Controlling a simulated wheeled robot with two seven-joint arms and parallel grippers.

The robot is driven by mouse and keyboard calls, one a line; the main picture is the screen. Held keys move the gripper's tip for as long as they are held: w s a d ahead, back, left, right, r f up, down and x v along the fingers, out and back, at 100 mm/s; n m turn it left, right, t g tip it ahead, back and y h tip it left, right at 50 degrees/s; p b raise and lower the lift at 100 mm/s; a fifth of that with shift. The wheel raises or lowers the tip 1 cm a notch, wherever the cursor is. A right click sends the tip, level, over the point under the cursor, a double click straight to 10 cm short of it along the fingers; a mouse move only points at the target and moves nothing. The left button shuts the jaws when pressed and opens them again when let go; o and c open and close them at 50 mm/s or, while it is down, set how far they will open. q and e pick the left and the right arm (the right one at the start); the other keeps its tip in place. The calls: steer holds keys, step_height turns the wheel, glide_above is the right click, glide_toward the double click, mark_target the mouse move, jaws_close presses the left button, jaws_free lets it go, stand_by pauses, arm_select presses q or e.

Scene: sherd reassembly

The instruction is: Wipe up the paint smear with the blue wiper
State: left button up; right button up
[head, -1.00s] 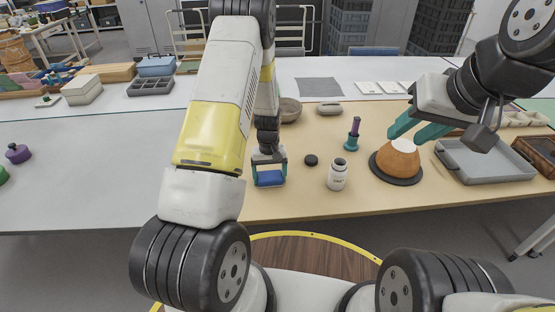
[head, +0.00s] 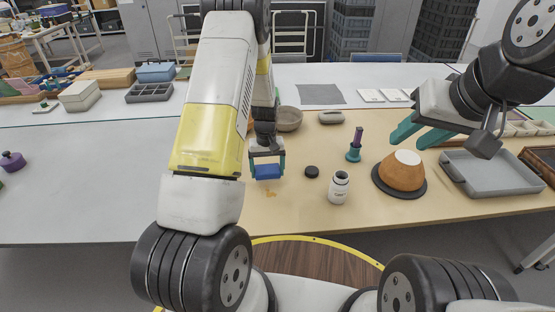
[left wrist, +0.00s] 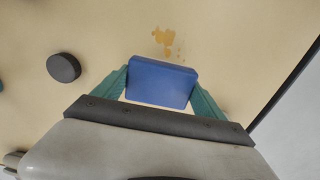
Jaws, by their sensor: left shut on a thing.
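The blue wiper (head: 267,172) is a small blue block held between the teal fingers of my left gripper (head: 267,165). In the left wrist view the wiper (left wrist: 160,82) fills the space between both fingers. An orange-yellow paint smear (head: 270,193) lies on the tan table, just nearer to me than the wiper. In the left wrist view the smear (left wrist: 165,38) shows as a blotch with small spots beyond the wiper's edge, apart from it in the picture. I cannot tell whether the wiper touches the table. My right gripper (head: 420,133) is open and empty.
A black round lid (head: 312,172) and a white jar (head: 339,188) stand right of the wiper. An orange-brown sherd piece (head: 402,172) sits on a dark disc below my right gripper. A bowl (head: 289,119) is behind. The table's front edge is close to the smear.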

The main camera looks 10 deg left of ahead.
mark_target(267, 169)
arm_select(q)
steer(key=shift+r, duration=2.3)
